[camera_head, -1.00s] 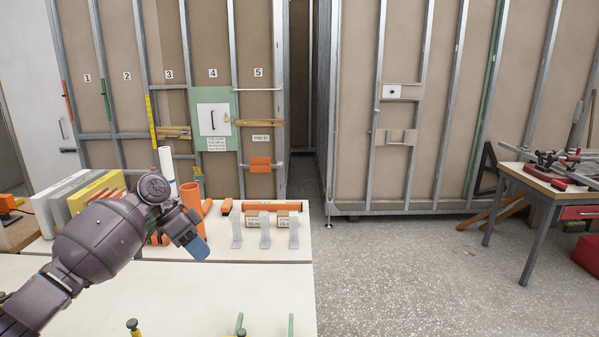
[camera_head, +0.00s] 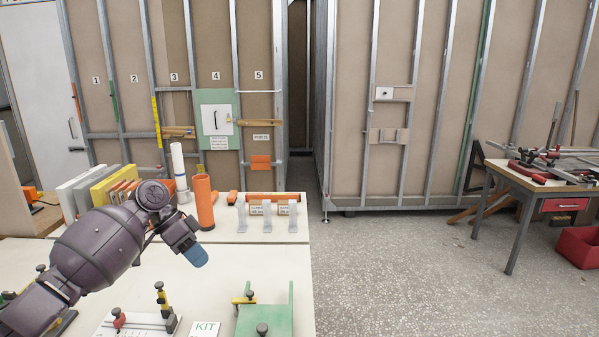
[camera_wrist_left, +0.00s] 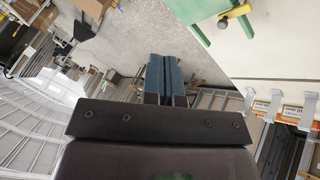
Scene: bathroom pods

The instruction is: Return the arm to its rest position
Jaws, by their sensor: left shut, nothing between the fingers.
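My left arm (camera_head: 98,250) comes in from the left in the head view, and its wrist bends down to the right. My left gripper (camera_head: 196,257) is shut and empty, held above the white worktable (camera_head: 235,265). In the left wrist view the two blue fingers (camera_wrist_left: 165,78) lie together with nothing between them. My right arm and gripper are not in view.
An orange tube (camera_head: 204,203) and a white tube (camera_head: 179,168) stand behind my gripper. A green fixture (camera_head: 265,320) and a KIT card (camera_head: 206,329) lie on the near table. Open floor (camera_head: 390,270) lies to the right, before a tool bench (camera_head: 545,183).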

